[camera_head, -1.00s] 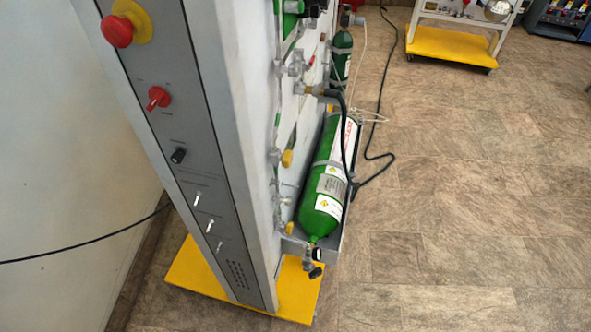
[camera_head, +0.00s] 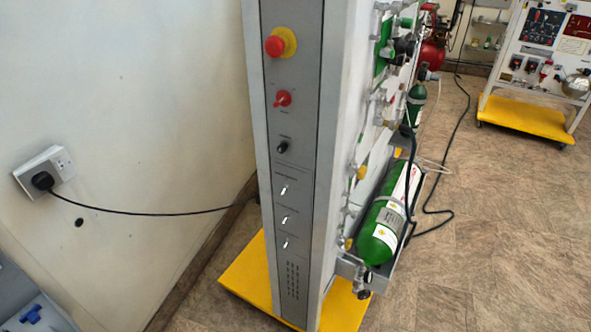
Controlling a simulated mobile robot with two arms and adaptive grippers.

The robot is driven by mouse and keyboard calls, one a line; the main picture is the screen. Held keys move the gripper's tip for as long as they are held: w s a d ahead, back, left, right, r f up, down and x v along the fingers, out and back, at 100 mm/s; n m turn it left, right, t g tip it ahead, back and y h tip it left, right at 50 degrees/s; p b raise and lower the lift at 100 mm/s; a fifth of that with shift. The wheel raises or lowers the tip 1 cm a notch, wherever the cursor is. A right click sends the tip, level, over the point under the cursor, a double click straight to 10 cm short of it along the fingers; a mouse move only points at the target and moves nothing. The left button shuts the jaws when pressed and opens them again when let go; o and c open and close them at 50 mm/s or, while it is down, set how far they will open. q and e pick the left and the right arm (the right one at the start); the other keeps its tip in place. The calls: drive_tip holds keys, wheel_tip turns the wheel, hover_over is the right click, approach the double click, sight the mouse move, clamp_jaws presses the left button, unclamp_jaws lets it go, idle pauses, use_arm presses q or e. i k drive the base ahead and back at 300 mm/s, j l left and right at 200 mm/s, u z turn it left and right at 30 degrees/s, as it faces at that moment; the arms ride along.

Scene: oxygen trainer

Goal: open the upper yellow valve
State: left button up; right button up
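The oxygen trainer is a tall grey cabinet (camera_head: 292,200) seen edge-on, with its white working face turned to the right. Two small yellow valves show on that face at a steep angle. The upper yellow valve (camera_head: 361,173) is at mid-height, left of the green cylinder's top. The lower yellow valve (camera_head: 348,244) is near the bottom, beside the green cylinder (camera_head: 379,237). Whether either valve is open or shut cannot be told from here. Neither of my grippers is in view.
The cabinet stands on a yellow base (camera_head: 247,277). A black cable runs from it to a wall socket (camera_head: 44,172). A black hose loops beside the cylinder. Another trainer on a yellow base (camera_head: 525,117) stands at the back right. The tiled floor (camera_head: 500,230) at right is clear.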

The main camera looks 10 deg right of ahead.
sight(361, 172)
drive_tip(key=l+u, duration=0.3)
drive_tip(key=u, duration=0.15)
drive_tip(key=i+l+u, duration=0.1)
drive_tip(key=l+u, duration=0.55)
drive_tip(key=u, duration=0.2)
drive_tip(key=k+l+u, duration=0.15)
drive_tip(key=l+u, duration=0.25)
drive_tip(key=j, duration=0.05)
